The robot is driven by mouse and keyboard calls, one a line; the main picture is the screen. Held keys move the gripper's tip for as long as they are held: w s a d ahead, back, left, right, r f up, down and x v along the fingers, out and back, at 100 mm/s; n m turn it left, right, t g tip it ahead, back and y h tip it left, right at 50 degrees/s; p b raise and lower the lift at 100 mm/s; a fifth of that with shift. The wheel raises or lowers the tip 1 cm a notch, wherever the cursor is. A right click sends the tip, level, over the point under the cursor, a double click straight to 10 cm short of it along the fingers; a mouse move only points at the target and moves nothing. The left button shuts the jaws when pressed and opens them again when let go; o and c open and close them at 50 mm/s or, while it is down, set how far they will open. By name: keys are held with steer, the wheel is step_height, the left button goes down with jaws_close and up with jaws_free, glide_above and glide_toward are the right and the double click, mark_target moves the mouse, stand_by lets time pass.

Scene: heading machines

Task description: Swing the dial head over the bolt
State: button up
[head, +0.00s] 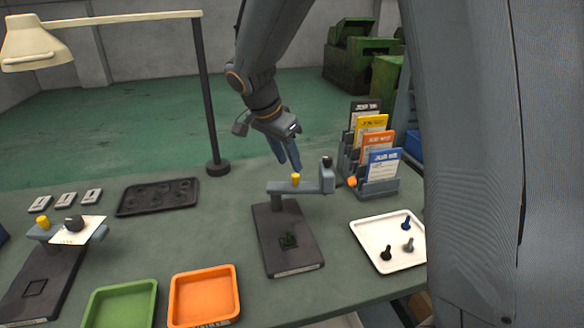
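A gauge stand stands in the middle of the table in the head view, with a dark base plate (272,222) and a grey swing arm (300,187). The arm carries a yellow knob (295,180) and ends at the right in a grey dial head (326,178) with a dark top. The head sits off to the right of a small green fixture (288,241) on the plate; I cannot make out a bolt in it. Several bolts (408,245) stand in a white tray (372,238). My gripper (290,165) points down just above and behind the swing arm; its finger gap is unclear.
A second stand (45,270) at the left has a white card (78,230) on its arm. Green (120,303) and orange (205,296) trays lie in front. A card rack (375,188) stands right of the dial head; a lamp post (207,110) rises behind.

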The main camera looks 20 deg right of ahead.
mark_target(295, 175)
steer(key=shift+p+x, duration=0.65)
steer(key=shift+x, duration=2.05)
steer(key=shift+s, duration=0.1)
steer(key=shift+c, duration=0.4)
jaws_close()
